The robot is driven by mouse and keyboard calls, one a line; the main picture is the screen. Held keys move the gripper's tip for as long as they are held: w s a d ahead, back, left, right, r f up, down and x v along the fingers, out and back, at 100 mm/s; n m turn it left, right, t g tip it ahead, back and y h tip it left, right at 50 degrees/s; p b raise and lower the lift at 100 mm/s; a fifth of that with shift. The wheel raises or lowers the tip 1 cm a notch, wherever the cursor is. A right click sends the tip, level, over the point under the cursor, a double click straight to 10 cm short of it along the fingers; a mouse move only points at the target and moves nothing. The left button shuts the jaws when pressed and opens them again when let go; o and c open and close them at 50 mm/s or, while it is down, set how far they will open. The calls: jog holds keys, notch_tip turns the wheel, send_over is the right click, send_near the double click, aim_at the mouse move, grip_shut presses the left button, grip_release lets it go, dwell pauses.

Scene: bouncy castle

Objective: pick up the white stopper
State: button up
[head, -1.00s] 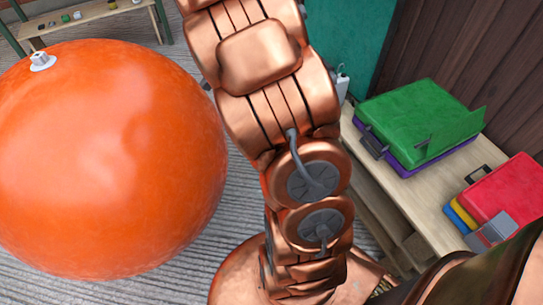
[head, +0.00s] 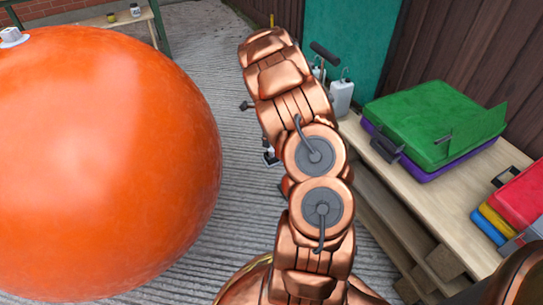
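A white stopper-like piece (head: 12,37) sits on top of the large orange ball (head: 105,165), at the upper left edge of the head view. Its left side is close to the picture edge, and I cannot tell whether it is loose or fixed in the ball. My copper arm rises through the middle of the view, to the right of the ball and apart from it. My gripper cannot be made out, so its fingers and anything in them are hidden.
A wooden bench (head: 440,205) at the right carries a green case (head: 430,120) on a purple one, and a red case (head: 522,195). A white bottle (head: 342,97) stands behind my arm. A low table (head: 118,20) is at the back left. Grey floor lies between.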

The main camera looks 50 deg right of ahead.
aim_at(271, 150)
jog(key=shift+s+d+f+b, duration=0.15)
jog(key=shift+f+b, duration=0.3)
jog(key=shift+f, duration=0.55)
jog(key=shift+d+f+b, duration=0.15)
jog(key=shift+f+b, duration=0.3)
jog(key=shift+f, duration=0.6)
jog(key=shift+s+d+f+b, duration=0.15)
jog(key=shift+f+b, duration=0.3)
jog(key=shift+f, duration=0.55)
jog(key=shift+w, duration=0.1)
jog(key=c, duration=0.9)
